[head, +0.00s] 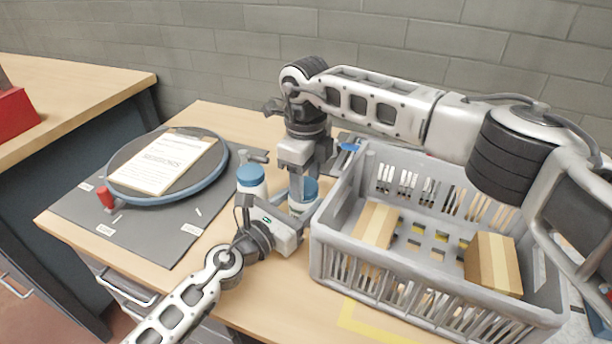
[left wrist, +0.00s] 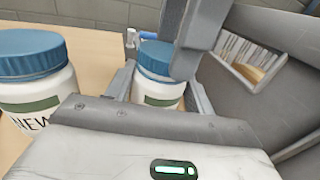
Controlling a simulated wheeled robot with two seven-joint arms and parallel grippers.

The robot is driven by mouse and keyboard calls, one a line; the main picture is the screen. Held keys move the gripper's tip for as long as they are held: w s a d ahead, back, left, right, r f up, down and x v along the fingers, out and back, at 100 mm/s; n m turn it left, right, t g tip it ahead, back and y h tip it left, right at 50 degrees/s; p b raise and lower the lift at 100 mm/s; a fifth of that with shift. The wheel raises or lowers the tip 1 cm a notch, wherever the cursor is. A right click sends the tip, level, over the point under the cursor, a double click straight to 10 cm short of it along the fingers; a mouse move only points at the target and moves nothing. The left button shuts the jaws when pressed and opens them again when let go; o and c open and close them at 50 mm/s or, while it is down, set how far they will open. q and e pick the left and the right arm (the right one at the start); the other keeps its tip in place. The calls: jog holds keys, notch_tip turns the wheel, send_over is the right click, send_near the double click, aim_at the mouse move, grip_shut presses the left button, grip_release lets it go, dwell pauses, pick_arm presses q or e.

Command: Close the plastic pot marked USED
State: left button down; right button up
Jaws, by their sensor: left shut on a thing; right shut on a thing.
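A white plastic pot with a blue lid (head: 309,187) stands on the table beside the grey crate. It also shows in the left wrist view (left wrist: 158,90), with a green band; no word on it can be read there. My left gripper (head: 298,215) is shut on the pot's body, one finger on each side. My right gripper (head: 298,192) points down from above and is shut on the blue lid, which sits on the pot's top; whether it is fully seated I cannot tell. A second white pot (left wrist: 32,85), marked NEW, stands to the left with its blue lid on (head: 251,176).
The grey crate (head: 335,256) holding cardboard boxes (head: 492,262) stands close on the right.

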jog(key=m, duration=0.5)
jog(key=shift+s, duration=0.1)
jog(key=m, duration=0.5)
jog(key=shift+a, duration=0.15)
jog(key=m, duration=0.7)
jog(key=shift+a, duration=0.15)
jog(key=m, duration=0.5)
jog(key=shift+a, duration=0.1)
jog(key=m, duration=0.9)
jog(key=shift+w+m, duration=0.2)
jog(key=shift+m, duration=0.1)
jog(key=m, duration=0.3)
jog(key=shift+w+m, duration=0.1)
jog(key=shift+m, duration=0.2)
